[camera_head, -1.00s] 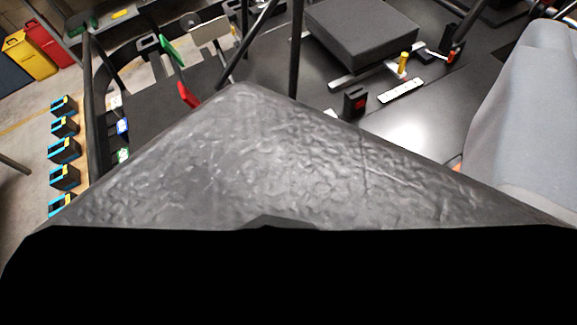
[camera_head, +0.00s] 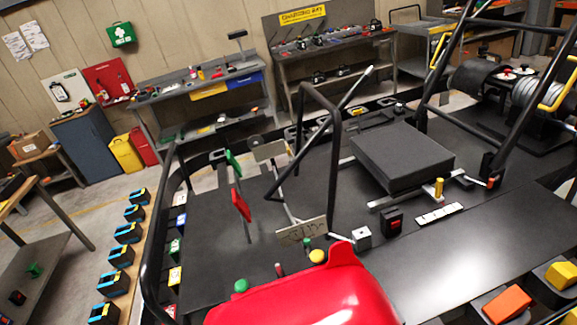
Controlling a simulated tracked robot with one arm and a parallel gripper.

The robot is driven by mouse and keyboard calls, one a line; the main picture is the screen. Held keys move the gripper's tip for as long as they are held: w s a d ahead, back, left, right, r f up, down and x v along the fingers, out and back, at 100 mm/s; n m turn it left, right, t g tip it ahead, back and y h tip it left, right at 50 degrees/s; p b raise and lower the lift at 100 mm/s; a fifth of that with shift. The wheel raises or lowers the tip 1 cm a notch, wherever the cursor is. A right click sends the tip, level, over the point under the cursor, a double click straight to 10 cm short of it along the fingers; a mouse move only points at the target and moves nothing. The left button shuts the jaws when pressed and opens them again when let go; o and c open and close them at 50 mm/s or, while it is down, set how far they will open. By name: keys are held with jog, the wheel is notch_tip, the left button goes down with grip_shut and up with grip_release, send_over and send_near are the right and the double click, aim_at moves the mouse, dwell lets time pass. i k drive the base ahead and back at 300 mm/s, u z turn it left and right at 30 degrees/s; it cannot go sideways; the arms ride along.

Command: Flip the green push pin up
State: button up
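A small green knob (camera_head: 240,286) shows low in the view, beside the far left edge of a large smooth red shape (camera_head: 320,292). A thin green piece (camera_head: 306,243) stands near a yellow knob (camera_head: 318,256) just beyond that shape. A green flat tab (camera_head: 233,162) stands above a red tab (camera_head: 241,205) on the dark kart floor. I cannot tell which green piece is the push pin, or whether any is up or down. My gripper cannot be made out; the red shape hides the bottom middle of the view.
The kart floor (camera_head: 215,205) is ringed by black tubes, with an upright black hoop (camera_head: 336,150) in the middle. A dark grey block (camera_head: 400,155) lies right of it. Orange (camera_head: 507,303) and yellow blocks are at bottom right. Benches stand along the back wall.

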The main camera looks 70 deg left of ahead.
aim_at(240, 286)
jog(key=k, duration=2.7)
jog(key=u, duration=0.65)
jog(key=i, duration=1)
